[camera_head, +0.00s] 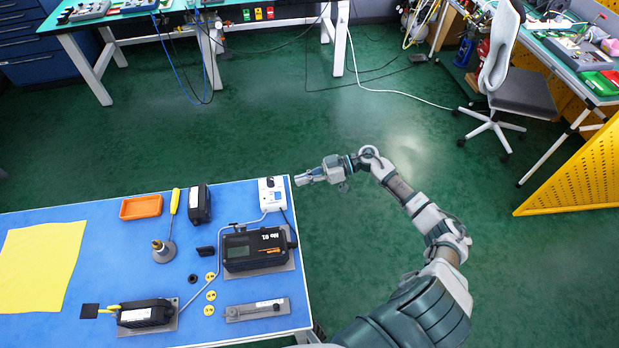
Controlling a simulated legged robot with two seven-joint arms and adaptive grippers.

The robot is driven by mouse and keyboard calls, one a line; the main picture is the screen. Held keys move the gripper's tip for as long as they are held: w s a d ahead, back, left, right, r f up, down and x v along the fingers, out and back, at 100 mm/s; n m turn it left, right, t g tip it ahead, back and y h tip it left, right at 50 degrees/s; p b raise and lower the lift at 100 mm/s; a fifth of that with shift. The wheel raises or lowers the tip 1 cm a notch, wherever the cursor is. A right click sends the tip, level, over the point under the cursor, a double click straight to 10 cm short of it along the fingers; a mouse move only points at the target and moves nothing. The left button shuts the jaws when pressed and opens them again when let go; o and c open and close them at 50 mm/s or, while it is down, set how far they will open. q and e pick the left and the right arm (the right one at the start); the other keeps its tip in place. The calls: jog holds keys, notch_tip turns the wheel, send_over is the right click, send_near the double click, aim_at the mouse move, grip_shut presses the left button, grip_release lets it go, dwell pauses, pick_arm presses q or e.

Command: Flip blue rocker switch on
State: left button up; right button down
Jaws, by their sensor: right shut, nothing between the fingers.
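A white box (272,195) stands at the far right corner of the blue table, with a cable running from it. A small dark bluish spot shows on its top; it is too small to tell whether this is the blue rocker switch or how it is set. My right gripper (298,181) is shut and empty, just right of the white box and close to it. I cannot tell whether they touch. My right arm reaches in from the lower right. My left gripper is not in view.
On the blue table (110,210) are a black positioner (255,248), another black device (146,314), an orange tray (141,207), a yellow cloth (40,265), a yellow-handled screwdriver (175,201) and several yellow discs. Green floor lies open beyond; a chair (510,85) stands far right.

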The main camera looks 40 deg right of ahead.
send_over(285, 200)
jog(key=shift+w+d+f, duration=0.15)
jog(key=shift+w+f, duration=0.3)
jog(key=shift+f, duration=0.1)
jog(key=f, duration=0.3)
jog(key=shift+s+f+b, duration=0.2)
jog(key=shift+f+b, duration=0.05)
jog(key=shift+b, duration=0.1)
jog(key=shift+s+d+f, duration=0.1)
jog(key=shift+d+f, duration=0.25)
jog(key=shift+f, duration=0.05)
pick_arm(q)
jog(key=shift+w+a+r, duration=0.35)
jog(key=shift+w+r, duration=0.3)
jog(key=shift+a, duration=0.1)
pick_arm(e)
jog(key=shift+a, duration=0.25)
jog(key=shift+s+a+f, duration=0.1)
jog(key=shift+a+f, duration=0.05)
jog(key=shift+d, duration=0.25)
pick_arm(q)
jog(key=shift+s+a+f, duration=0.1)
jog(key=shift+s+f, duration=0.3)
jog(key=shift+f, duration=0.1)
pick_arm(e)
jog(key=v, duration=1.1)
jog(key=shift+s+d+n, duration=0.2)
jog(key=shift+d+n, duration=0.05)
jog(key=shift+n, duration=0.05)
